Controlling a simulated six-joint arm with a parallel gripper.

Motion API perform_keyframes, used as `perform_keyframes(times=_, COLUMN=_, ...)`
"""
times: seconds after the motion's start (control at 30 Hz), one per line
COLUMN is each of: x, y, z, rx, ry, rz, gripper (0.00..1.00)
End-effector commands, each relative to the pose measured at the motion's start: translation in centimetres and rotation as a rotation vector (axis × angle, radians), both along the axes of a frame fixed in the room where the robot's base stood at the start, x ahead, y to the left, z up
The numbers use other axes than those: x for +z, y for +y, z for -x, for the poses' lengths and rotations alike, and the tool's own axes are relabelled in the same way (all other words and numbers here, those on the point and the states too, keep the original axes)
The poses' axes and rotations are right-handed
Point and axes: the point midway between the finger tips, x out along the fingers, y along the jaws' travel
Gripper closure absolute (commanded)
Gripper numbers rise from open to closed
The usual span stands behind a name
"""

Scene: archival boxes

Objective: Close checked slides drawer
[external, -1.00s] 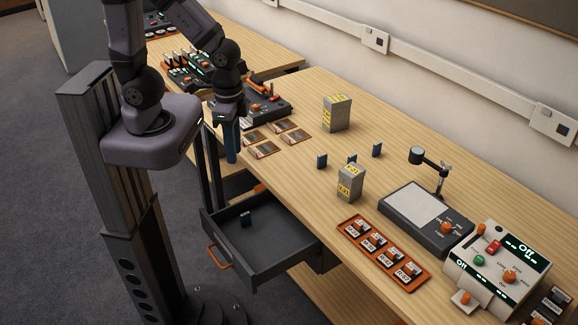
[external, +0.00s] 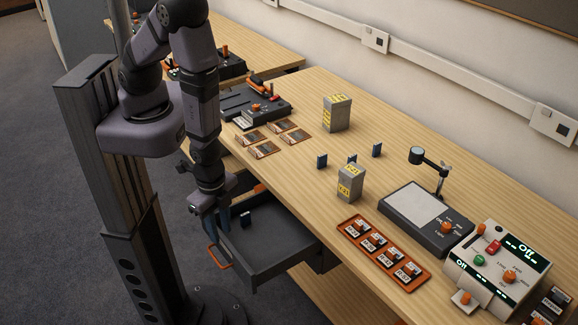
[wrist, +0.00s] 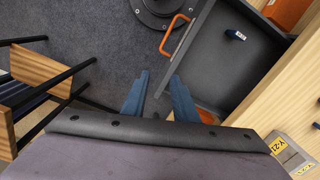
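The dark grey drawer (external: 275,258) stands pulled out from under the wooden bench, with an orange handle (external: 219,257) on its front. A small dark blue slide box (external: 245,218) lies inside it; it also shows in the wrist view (wrist: 235,35). My gripper (external: 224,222) is at the drawer's front left corner in the external view. Whether a finger touches the drawer is unclear.
Two grey boxes with yellow labels (external: 337,113) (external: 350,184) and several small blue boxes (external: 321,161) stand on the bench. An orange tray (external: 383,252), a light pad (external: 412,209) and a control box (external: 495,270) sit at the right.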

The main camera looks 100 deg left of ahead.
Motion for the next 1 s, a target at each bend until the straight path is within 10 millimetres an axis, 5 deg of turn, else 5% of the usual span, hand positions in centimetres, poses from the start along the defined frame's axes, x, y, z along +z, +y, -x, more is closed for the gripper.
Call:
perform_keyframes(times=0.2, x=-4.7, y=0.5, z=3.9, rx=-0.161, ry=-0.032, rz=-0.073, gripper=0.74)
perform_keyframes(times=0.4, x=-7.3, y=2.0, z=6.0, rx=-0.271, ry=-0.075, rz=-0.123, gripper=0.74)
perform_keyframes(times=1.0, x=-9.4, y=3.0, z=6.6, rx=-0.326, ry=-0.102, rz=-0.148, gripper=0.74)
